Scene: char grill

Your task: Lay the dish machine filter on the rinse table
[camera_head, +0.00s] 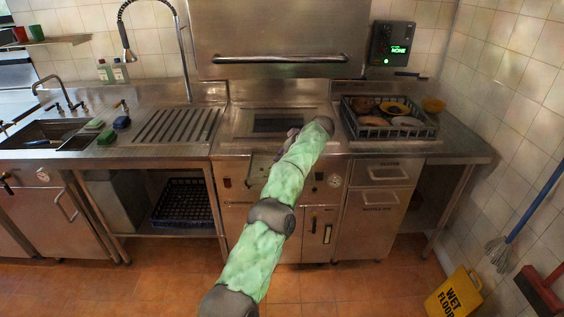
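The dish machine stands in the middle with its hood (278,25) raised. A dark rectangular area (272,126) shows in its steel deck; I cannot tell whether this is the filter or an opening. The table with a ridged drainboard (176,126) and sink joins the machine on the left; it looks like the rinse table. My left arm, green-sleeved, reaches up from the lower left of centre to the machine. My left gripper (292,134) is small and partly hidden behind the arm, over the deck. Its fingers and any held thing are unclear. My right gripper is not in view.
A dark dish rack (388,122) with dishes sits on the right table. A spray hose (126,45) hangs above the left table. A sponge and a blue item (121,122) lie by the sink (48,136). The drainboard is clear. A yellow wet-floor sign (456,294) stands lower right.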

